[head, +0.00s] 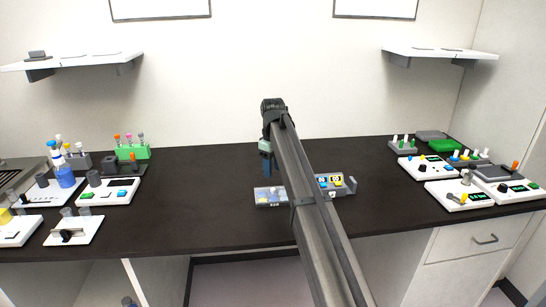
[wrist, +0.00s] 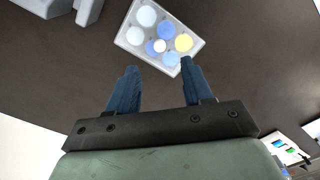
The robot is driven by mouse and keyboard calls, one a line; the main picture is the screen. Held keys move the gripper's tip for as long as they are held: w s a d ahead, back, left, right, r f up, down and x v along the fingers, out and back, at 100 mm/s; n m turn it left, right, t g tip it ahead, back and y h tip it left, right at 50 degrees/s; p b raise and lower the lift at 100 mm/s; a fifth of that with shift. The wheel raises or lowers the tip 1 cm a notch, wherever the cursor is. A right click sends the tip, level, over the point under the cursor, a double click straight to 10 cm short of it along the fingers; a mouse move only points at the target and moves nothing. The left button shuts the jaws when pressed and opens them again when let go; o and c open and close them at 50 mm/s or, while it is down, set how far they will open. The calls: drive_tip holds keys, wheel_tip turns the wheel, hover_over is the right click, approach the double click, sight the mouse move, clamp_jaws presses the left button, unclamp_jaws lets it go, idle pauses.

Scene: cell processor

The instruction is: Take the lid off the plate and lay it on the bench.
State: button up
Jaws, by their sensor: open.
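The plate (head: 262,202) stands on the dark bench, left of my arm. In the wrist view the plate (wrist: 125,43) shows at the top, with white, blue and yellow round wells. A small white knob (wrist: 159,46) stands out among the wells. It appears to belong to a clear lid over the plate, but the lid's edges are hard to tell from the plate.
A grey-white device (head: 347,186) with coloured buttons stands right of the plate, partly hidden by my arm. More instruments and tube racks (head: 134,152) crowd the bench's left and right ends. The dark bench (head: 205,190) is clear left of the plate.

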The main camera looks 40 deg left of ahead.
sight(273, 189)
drive_tip(key=shift+f, duration=4)
clamp_jaws()
